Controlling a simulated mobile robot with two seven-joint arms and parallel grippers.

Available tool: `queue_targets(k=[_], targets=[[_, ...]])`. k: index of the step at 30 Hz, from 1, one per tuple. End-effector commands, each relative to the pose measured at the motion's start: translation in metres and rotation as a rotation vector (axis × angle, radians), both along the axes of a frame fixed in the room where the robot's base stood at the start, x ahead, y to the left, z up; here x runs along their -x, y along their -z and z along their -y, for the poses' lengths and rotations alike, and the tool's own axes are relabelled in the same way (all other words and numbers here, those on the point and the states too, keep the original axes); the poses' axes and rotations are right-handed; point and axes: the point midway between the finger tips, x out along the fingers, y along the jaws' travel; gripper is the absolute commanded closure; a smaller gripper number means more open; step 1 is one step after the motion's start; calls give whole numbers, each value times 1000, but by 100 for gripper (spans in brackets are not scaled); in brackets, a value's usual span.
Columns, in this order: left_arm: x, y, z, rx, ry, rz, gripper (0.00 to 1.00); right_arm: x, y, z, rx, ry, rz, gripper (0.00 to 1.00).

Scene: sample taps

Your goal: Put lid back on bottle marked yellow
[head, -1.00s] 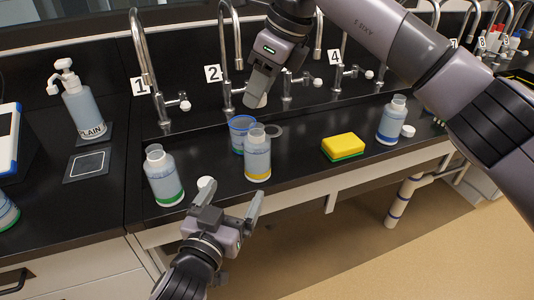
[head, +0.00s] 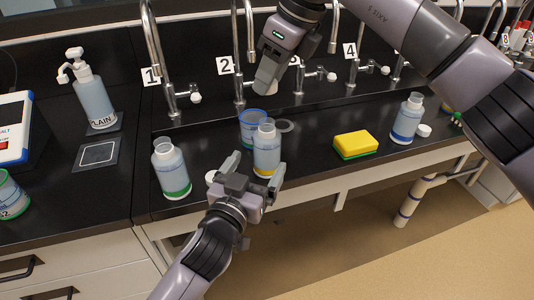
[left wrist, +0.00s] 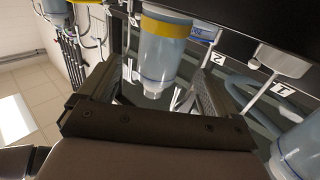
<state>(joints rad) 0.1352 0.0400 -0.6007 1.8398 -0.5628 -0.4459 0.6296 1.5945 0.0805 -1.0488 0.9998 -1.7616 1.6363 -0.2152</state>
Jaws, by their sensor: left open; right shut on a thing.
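The bottle with the yellow band (head: 266,153) stands upright and lidless at the counter's front edge. It also shows in the left wrist view (left wrist: 165,50), upside down, between my finger lines. My left gripper (head: 255,166) is open just in front of it; I cannot tell whether the fingers touch it. My right gripper (head: 268,85) is above and behind the bottle, shut on a small pale thing at its fingertips, seemingly a white lid (head: 270,92), mostly hidden by the fingers. Another white lid (head: 211,177) lies by the green-banded bottle (head: 171,170).
A blue-rimmed cup (head: 250,124) stands close behind the yellow-banded bottle. A blue-banded bottle (head: 407,120) with a white lid (head: 424,130) beside it and a yellow-green sponge (head: 355,144) are to the right. Numbered taps line the back. A soap dispenser (head: 93,99) is left.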

Motion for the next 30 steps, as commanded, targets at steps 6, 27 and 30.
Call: queue_targets(k=[6, 27, 30], targets=[[-33, -1, 13, 1, 1, 2, 8, 0, 0, 0, 0, 0, 0, 87], [-76, 0, 29, 0, 0, 0, 8, 0, 0, 0, 0, 0, 0, 87], [-76, 0, 29, 0, 0, 0, 8, 0, 0, 0, 0, 0, 0, 87]])
